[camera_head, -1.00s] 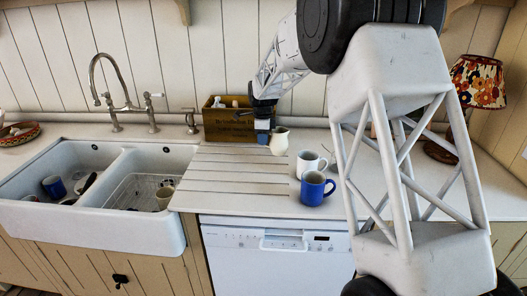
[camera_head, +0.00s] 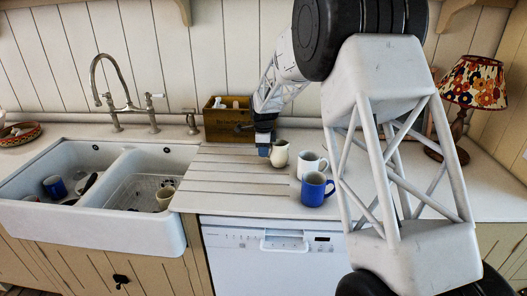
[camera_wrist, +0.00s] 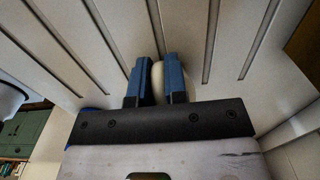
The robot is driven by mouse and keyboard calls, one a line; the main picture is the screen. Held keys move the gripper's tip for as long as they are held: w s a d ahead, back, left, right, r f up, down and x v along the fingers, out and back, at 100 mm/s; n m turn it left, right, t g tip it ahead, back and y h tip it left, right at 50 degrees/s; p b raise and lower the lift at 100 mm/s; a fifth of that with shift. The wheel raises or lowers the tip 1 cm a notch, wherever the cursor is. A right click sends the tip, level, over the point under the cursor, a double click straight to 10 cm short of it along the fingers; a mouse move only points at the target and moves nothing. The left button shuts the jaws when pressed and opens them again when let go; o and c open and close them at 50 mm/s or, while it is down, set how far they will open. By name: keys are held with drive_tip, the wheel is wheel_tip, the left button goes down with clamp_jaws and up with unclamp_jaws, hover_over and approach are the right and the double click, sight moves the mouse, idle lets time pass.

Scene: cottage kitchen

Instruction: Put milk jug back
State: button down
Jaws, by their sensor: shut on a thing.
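The cream milk jug (camera_head: 280,154) is upright at the right end of the grooved drainboard, just behind the white mug. My gripper (camera_head: 264,150) is at the jug's left side, pointing down. In the wrist view the blue fingers of my gripper (camera_wrist: 158,82) are shut on a narrow cream part of the jug (camera_wrist: 158,78), likely its handle. Most of the jug is hidden there by the fingers. I cannot tell whether the jug's base touches the counter.
A white mug (camera_head: 312,165) and a blue mug (camera_head: 314,189) stand close in front of the jug. A wooden box (camera_head: 228,122) stands behind, against the wall. The double sink (camera_head: 100,190) is at left. The grooved drainboard (camera_head: 235,172) is clear. A lamp (camera_head: 474,85) stands at right.

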drive_tip(key=shift+f, duration=0.1)
idle(0.3)
drive_tip(key=c, duration=1.1)
unclamp_jaws()
drive_tip(key=shift+c, duration=0.2)
wheel_tip(320, 180, up, 12)
drive_tip(key=shift+r, duration=0.1)
